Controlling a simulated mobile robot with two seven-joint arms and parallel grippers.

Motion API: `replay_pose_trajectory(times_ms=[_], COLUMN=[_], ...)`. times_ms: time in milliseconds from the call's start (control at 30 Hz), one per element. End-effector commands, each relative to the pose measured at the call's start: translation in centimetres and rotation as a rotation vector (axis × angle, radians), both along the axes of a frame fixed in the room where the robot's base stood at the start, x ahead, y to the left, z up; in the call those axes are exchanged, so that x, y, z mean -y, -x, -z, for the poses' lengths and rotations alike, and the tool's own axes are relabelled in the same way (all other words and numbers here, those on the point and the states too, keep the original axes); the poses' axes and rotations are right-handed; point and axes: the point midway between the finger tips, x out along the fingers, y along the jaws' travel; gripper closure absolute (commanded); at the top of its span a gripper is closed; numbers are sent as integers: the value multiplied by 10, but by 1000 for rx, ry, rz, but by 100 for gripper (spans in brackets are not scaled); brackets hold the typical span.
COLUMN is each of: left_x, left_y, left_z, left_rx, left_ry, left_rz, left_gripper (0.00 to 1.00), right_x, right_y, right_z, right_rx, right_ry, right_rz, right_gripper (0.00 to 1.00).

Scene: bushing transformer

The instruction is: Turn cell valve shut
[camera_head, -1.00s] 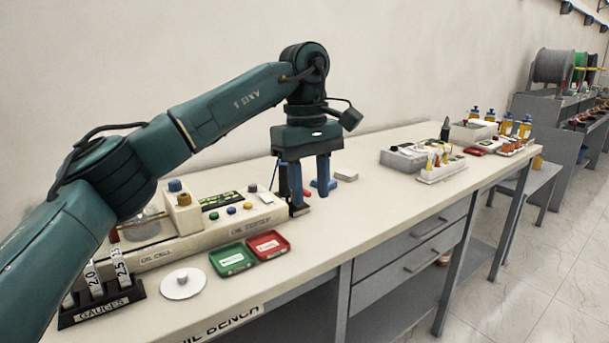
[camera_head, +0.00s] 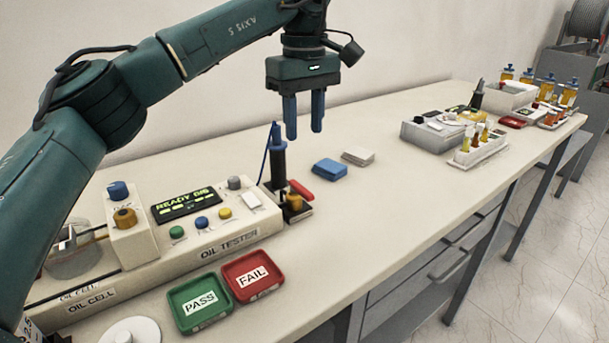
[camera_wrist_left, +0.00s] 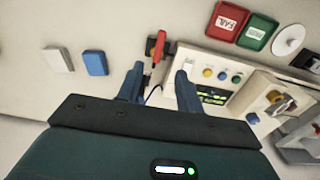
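A valve with a red lever (camera_head: 301,190) stands at the right end of the oil tester (camera_head: 215,240), with a brass-coloured body (camera_head: 294,202) and a black upright cylinder (camera_head: 278,163) beside it. The red lever also shows in the left wrist view (camera_wrist_left: 158,46), just beyond the fingertips. My left gripper (camera_head: 304,132) is above and behind the valve in the head view, pointing down. Its two blue fingers are apart with nothing between them. The left gripper also shows in its wrist view (camera_wrist_left: 160,70). My right gripper is in neither view.
Green PASS (camera_head: 200,302) and red FAIL (camera_head: 252,275) trays lie in front of the tester. A blue block (camera_head: 330,169) and a pale block (camera_head: 358,155) lie right of the valve. The bench between is clear.

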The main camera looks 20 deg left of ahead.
Motion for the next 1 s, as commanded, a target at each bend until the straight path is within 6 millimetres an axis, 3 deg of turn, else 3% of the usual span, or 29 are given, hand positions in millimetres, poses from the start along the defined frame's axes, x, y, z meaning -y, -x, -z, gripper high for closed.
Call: replay_pose_trajectory(times_ms=[300, 500, 700, 1000], left_x=[0, 0, 0, 0], left_y=[1, 1, 1, 0], left_z=[67, 101, 117, 120], left_rx=[-4, -3, -1, -1], left_ry=[-1, -1, 0, 1], left_rz=[2, 1, 0, 1], left_gripper=[64, 64, 64, 64], right_x=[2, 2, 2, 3], right_y=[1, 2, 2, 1], right_z=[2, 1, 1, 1], right_rx=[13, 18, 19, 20], right_ry=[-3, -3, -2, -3], right_rz=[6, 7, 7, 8], right_gripper=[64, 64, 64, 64])
